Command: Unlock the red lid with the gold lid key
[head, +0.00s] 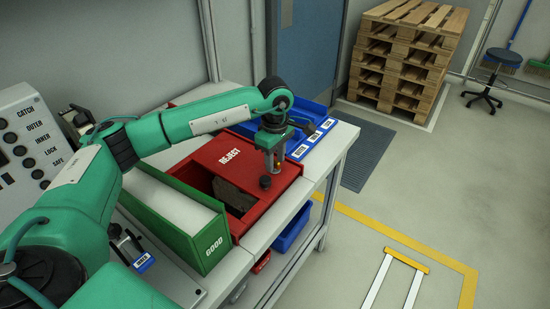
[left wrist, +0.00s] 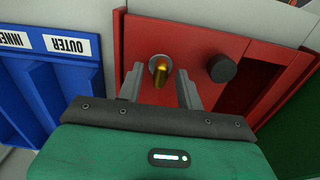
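The red lid (head: 243,162), marked REJECT, lies over part of a red box on the bench. It also shows in the left wrist view (left wrist: 200,45), with a round black knob (left wrist: 222,68) on it. The gold lid key (left wrist: 159,73) stands at a pale round fitting on the lid, between my left fingertips. My left gripper (left wrist: 158,80) is open, with a gap on each side of the key. In the head view my left gripper (head: 271,165) points down over the lid's right part and hides the key. My right gripper is not in view.
A green GOOD box (head: 190,248) stands left of the red box, whose uncovered part (head: 238,197) holds something brown. Blue labelled bins (head: 305,137) stand behind. A control panel (head: 28,140) is at the left.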

